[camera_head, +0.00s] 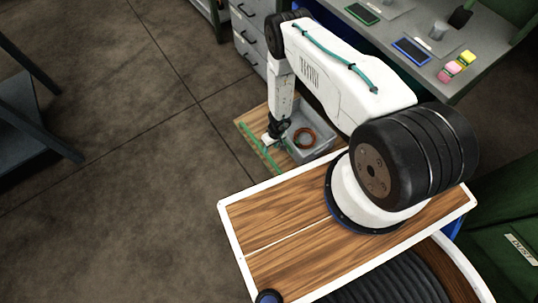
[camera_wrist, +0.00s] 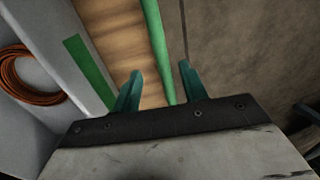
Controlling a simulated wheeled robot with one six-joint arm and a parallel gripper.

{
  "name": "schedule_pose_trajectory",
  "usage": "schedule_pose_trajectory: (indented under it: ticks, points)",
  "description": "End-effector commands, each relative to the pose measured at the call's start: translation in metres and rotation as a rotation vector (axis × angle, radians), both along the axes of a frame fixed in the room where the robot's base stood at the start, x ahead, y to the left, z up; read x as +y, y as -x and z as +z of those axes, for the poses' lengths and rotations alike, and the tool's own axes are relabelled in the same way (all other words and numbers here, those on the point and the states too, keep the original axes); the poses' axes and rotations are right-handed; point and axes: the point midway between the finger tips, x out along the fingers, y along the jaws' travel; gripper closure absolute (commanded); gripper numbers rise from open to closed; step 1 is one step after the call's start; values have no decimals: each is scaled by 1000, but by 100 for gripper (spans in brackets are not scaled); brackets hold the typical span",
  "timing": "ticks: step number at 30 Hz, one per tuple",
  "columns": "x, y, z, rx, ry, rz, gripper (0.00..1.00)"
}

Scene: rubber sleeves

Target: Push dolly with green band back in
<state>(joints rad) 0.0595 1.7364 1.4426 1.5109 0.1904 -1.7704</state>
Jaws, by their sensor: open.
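The dolly is a low wooden platform (camera_head: 252,120) on the floor by the grey workbench, with a grey bin (camera_head: 325,141) on it. A green bar (camera_head: 257,149) runs along the platform's left edge. In the wrist view, the bin wall carries a green band (camera_wrist: 90,74), with bare wood (camera_wrist: 115,28) between the bin and the green bar (camera_wrist: 156,40). My gripper (camera_wrist: 160,68) is open with teal fingers, over the bar's near end. The bar appears between the fingers; contact cannot be told. In the head view, my gripper (camera_head: 270,142) is low beside the bin.
A coil of orange-brown cable (camera_head: 305,137) lies in the bin. A grey drawer unit (camera_head: 250,38) and bench top (camera_head: 415,20) with small items stand beyond my arm. A dark table frame (camera_head: 30,115) is at far left. The floor left of the dolly is clear.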

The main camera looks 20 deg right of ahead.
Motion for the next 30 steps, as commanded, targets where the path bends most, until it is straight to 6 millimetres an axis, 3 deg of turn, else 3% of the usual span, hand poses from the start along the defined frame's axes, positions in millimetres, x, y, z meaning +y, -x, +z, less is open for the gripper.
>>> schedule_pose_trajectory:
  ticks: [13, 18, 26, 30]
  points:
    - [12, 4, -63, 2, -1, 2, 57]
    - [15, 4, -73, 1, 0, 1, 57]
    - [15, 4, -75, 1, 0, 0, 57]
    - [15, 4, -75, 1, 0, 0, 90]
